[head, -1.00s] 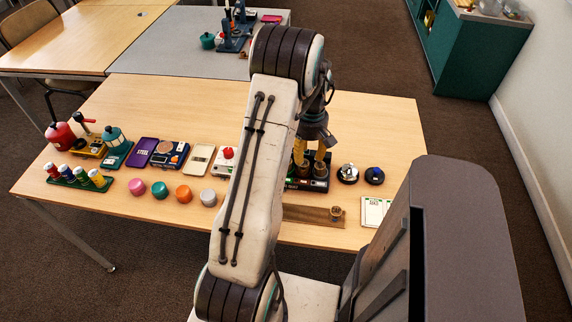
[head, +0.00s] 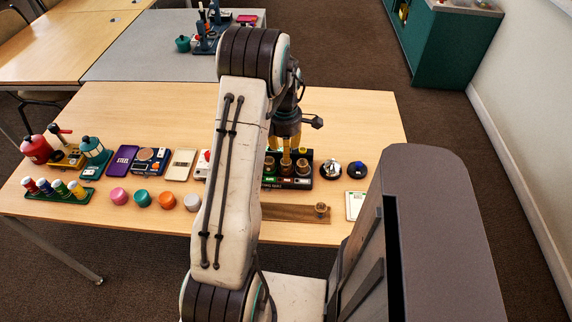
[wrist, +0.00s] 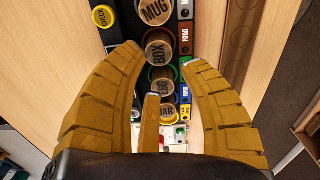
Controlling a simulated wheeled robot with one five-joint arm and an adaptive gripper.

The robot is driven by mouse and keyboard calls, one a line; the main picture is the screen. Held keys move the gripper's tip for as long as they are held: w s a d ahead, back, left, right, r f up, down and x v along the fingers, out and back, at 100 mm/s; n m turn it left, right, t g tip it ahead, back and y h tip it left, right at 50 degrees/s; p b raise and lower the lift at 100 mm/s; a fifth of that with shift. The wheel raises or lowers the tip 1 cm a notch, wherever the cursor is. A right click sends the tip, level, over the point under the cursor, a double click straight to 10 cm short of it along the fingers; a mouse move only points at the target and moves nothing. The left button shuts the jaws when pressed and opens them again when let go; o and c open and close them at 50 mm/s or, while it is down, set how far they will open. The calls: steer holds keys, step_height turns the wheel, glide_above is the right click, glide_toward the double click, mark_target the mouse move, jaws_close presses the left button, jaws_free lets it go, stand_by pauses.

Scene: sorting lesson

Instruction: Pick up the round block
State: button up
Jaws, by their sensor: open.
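Several short round pieces with lettered wooden tops stand in a row in a black tray (head: 291,183). In the wrist view their tops read MUG (wrist: 156,11), BOX (wrist: 158,50) and, lowest, what looks like JAR (wrist: 167,112); one between is partly hidden by a finger. A separate small round wooden block (head: 320,208) stands on a brown wooden strip (head: 285,212) in front of the tray. I cannot tell which is the round block. My gripper (wrist: 164,58), with yellow-brown fingers, is open over the tray, its fingers spread around the BOX piece's sides in the wrist view. Nothing is held.
Pink (head: 119,196), teal (head: 142,198), orange (head: 167,200) and white (head: 192,202) round pieces line the front left. A silver bell-like object (head: 329,170) and a dark blue round object (head: 357,170) stand right of the tray. The table's back right is clear.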

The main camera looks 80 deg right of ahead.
mark_target(286, 165)
step_height(286, 165, down, 5)
steer(key=shift+s+f+p, duration=0.1)
steer(key=shift+s+p, duration=0.05)
steer(key=shift+p, duration=0.25)
steer(key=shift+f, duration=0.65)
steer(key=shift+d, duration=0.1)
steer(key=c, duration=0.5)
steer(key=shift+c, duration=0.2)
